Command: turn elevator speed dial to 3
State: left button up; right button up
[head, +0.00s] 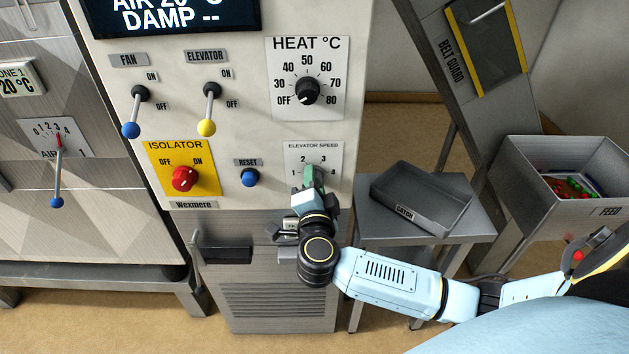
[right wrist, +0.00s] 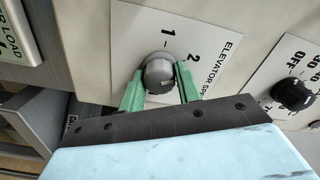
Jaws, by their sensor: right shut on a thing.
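The elevator speed dial (right wrist: 159,74) is a grey round knob on a white plate lettered ELEVATOR SPEED (head: 315,152). In the head view the plate sits at the lower right of the control panel, with the numbers 1, 2, 3 and 4 around it. My right gripper (head: 313,181) covers most of the dial there. In the right wrist view, its green fingers (right wrist: 160,92) are on both sides of the knob, shut on it. The 1 and 2 show there; 3 and 4 are hidden. I cannot tell which number the dial points to. My left gripper is not in view.
The heat dial (head: 308,92) is above the speed plate, and the blue reset button (head: 250,177) is to its left. The red isolator (head: 184,179) and the elevator switch (head: 208,118) are further left. A catch tray (head: 423,196) stands on a table at right.

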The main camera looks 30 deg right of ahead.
jog(key=shift+m+p, duration=0.4)
jog(key=shift+m, duration=0.7)
jog(key=m, duration=0.2)
jog(key=shift+f+m, duration=0.1)
jog(key=shift+m, duration=0.3)
jog(key=m, duration=0.3)
jog(key=shift+f+p, duration=0.1)
jog(key=shift+p, duration=0.2)
jog(key=shift+m, duration=1.4)
jog(key=o, duration=1)
